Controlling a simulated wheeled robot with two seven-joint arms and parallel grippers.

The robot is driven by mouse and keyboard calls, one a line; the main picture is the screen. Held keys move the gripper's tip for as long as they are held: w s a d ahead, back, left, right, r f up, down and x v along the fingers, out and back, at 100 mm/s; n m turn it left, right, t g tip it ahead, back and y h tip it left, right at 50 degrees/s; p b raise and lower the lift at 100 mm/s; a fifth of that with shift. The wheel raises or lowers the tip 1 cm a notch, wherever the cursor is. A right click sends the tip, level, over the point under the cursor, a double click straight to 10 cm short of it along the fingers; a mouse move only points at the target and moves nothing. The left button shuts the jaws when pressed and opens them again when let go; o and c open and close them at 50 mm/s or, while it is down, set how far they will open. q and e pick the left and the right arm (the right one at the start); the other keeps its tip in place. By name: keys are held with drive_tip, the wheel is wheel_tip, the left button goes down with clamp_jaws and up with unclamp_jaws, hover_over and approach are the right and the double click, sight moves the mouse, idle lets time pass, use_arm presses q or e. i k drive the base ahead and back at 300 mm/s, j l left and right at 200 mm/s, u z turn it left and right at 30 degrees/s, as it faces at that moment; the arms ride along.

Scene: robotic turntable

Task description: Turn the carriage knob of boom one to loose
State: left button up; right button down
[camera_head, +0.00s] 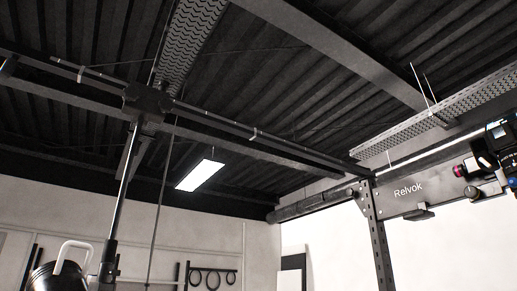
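A grey beam marked "Relvok" (408,191) runs to the right edge from a dark upright post (378,235). A dark device (485,160) with a reddish ring and a blue label sits at its right end, cut off by the picture edge. A small round dark knob (473,193) shows under the device. I cannot tell whether it is the carriage knob or how it is set. A long dark boom (215,118) crosses high up, with a dark clamp block (148,101) on a stand. No label names boom one. Neither gripper is in view.
A stand pole (121,190) rises at the left beside a black lamp-like body with a white handle (70,255). A lit ceiling panel (200,175) hangs in the middle. Rings hang on the back wall (212,277). The floor is out of view.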

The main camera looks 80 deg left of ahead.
sight(131, 93)
drive_tip(key=u, duration=3.15)
drive_tip(key=k+j, duration=0.3)
drive_tip(key=k, duration=0.1)
